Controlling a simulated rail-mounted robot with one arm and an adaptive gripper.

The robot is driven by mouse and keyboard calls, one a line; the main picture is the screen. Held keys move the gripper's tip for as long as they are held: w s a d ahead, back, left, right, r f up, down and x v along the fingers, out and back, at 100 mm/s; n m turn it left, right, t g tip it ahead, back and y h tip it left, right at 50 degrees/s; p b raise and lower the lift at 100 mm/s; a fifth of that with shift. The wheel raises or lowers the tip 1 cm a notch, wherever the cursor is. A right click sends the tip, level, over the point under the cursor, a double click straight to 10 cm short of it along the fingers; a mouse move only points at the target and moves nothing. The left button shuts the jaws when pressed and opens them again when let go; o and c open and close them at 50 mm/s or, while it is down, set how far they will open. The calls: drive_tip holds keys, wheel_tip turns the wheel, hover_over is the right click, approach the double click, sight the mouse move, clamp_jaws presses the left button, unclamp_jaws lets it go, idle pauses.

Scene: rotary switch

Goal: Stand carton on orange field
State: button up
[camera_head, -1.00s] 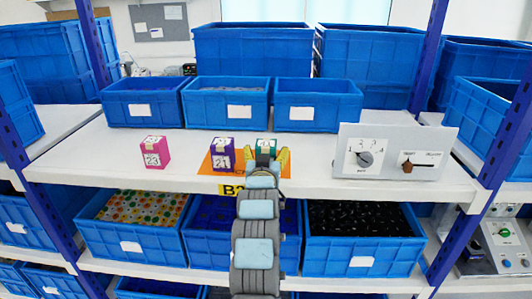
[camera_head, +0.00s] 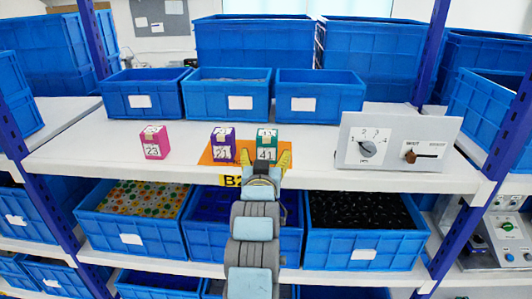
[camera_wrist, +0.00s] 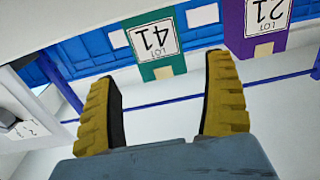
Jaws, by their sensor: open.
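A magenta carton (camera_head: 154,142) marked 23 stands on the white shelf at the left. A purple carton (camera_head: 222,144) marked 21 and a green carton (camera_head: 266,144) marked 41 stand on the orange field (camera_head: 207,158). In the wrist view the green carton (camera_wrist: 157,46) appears upside down ahead of my fingers, with the purple carton (camera_wrist: 254,30) to its right. My gripper (camera_head: 265,162) is in front of the green carton at the shelf's front edge. Its yellow fingers (camera_wrist: 165,105) are open, with nothing between them. The field's lower middle is hidden by my gripper.
A grey switch panel (camera_head: 395,143) with a rotary knob (camera_head: 367,149) and a brown-handled switch (camera_head: 411,157) stands at the right. Blue bins (camera_head: 228,95) line the shelf's back. Bare shelf (camera_head: 90,150) lies left of the magenta carton.

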drive_tip(key=shift+s+a+b, duration=0.15)
drive_tip(key=shift+s+b, duration=0.35)
drive_tip(key=shift+s, duration=1.85)
drive_tip(key=shift+f, duration=0.1)
